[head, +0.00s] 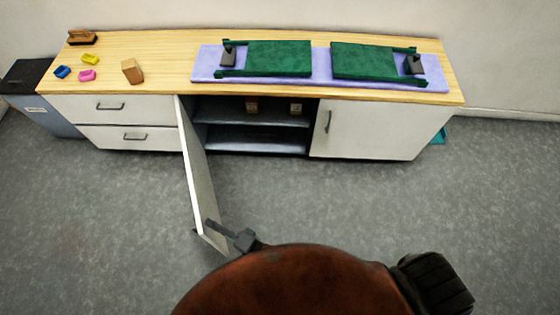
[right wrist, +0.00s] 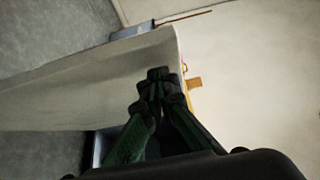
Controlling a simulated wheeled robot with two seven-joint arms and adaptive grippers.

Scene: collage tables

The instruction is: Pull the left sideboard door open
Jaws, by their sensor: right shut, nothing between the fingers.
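The left sideboard door (head: 201,180) stands wide open, swung out from the cabinet toward me. Its inner face and thin edge show in the head view. My right gripper (head: 214,228) is at the inner side of the door near its free edge. In the right wrist view its fingers (right wrist: 160,78) are closed together, with nothing between them, in front of the pale door panel (right wrist: 90,85). I cannot tell whether they touch the panel. The door's handle is hidden on its outer face. My left gripper is not in view.
The open compartment has a shelf (head: 250,120) with two small blocks. The right door (head: 365,130) and two drawers are shut. On the wooden top (head: 165,75) lie a purple mat (head: 320,70) with green boards, coloured pieces and a brown block. A bin (head: 45,115) stands at left.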

